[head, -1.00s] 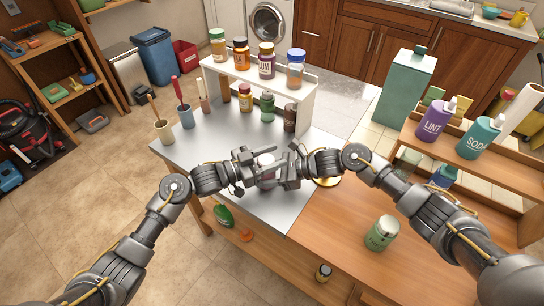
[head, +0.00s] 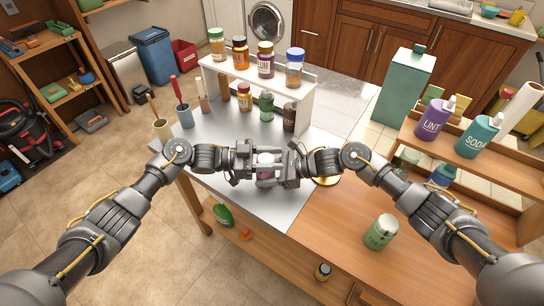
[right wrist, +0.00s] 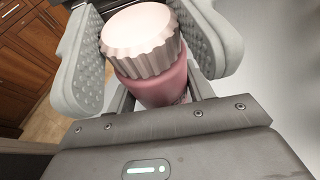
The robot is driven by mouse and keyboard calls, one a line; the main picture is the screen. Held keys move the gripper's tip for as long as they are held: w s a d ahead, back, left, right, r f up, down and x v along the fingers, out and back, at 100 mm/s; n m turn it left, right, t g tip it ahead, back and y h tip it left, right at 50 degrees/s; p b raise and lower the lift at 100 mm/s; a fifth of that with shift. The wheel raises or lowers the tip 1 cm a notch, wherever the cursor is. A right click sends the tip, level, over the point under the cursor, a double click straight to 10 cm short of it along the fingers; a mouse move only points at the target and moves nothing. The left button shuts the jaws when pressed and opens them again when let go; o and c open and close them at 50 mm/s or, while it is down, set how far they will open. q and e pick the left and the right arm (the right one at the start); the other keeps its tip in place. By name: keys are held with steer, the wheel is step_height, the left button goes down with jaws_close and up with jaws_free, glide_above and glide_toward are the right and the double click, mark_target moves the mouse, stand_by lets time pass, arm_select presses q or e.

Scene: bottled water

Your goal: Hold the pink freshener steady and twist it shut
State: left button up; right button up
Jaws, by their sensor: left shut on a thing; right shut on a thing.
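The pink freshener (right wrist: 160,82) is a pink jar with a pale, ribbed cap (right wrist: 140,35), seen from close up in the right wrist view. In the head view it is a small pale and pink patch (head: 266,158) between my two grippers, above the metal worktop. My right gripper (right wrist: 150,50) is shut on it, with its studded pads on either side of the cap. My left gripper (head: 262,165) reaches in from the left and is shut on the freshener too. Its fingers are mostly hidden, so its exact hold on the jar cannot be told.
A white rack (head: 300,90) with several bottles stands at the back of the metal worktop (head: 215,140). A green jar (head: 381,232) stands on the wooden counter at the right. Purple (head: 433,118) and teal (head: 478,136) bottles stand on the shelf at the far right.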

arm_select(q)
steer(key=shift+s+d+f+m+g+y, duration=0.15)
steer(key=shift+m+g, duration=0.4)
steer(key=shift+g, duration=0.35)
steer(key=shift+s+d+r+m+g+y, duration=0.1)
steer(key=shift+s+m+g+y, duration=0.1)
steer(key=shift+m+g, duration=0.55)
steer(key=shift+s+d+f+m+g+y, duration=0.15)
steer(key=shift+m+g, duration=0.25)
steer(key=shift+g, duration=0.65)
arm_select(e)
steer(key=shift+a, duration=0.1)
arm_select(q)
steer(key=shift+a, duration=0.1)
arm_select(e)
steer(key=shift+s, duration=0.1)
arm_select(q)
steer(key=shift+a+m+g, duration=0.1)
steer(key=shift+m+g, duration=0.2)
steer(key=shift+g, duration=0.2)
steer(key=shift+w+a+r, duration=0.1)
steer(key=shift+w+a, duration=0.05)
steer(key=shift+a, duration=0.15)
steer(key=o, duration=1)
steer(key=v, duration=1.2)
steer(key=shift+r, duration=0.2)
arm_select(e)
steer(key=o, duration=1)
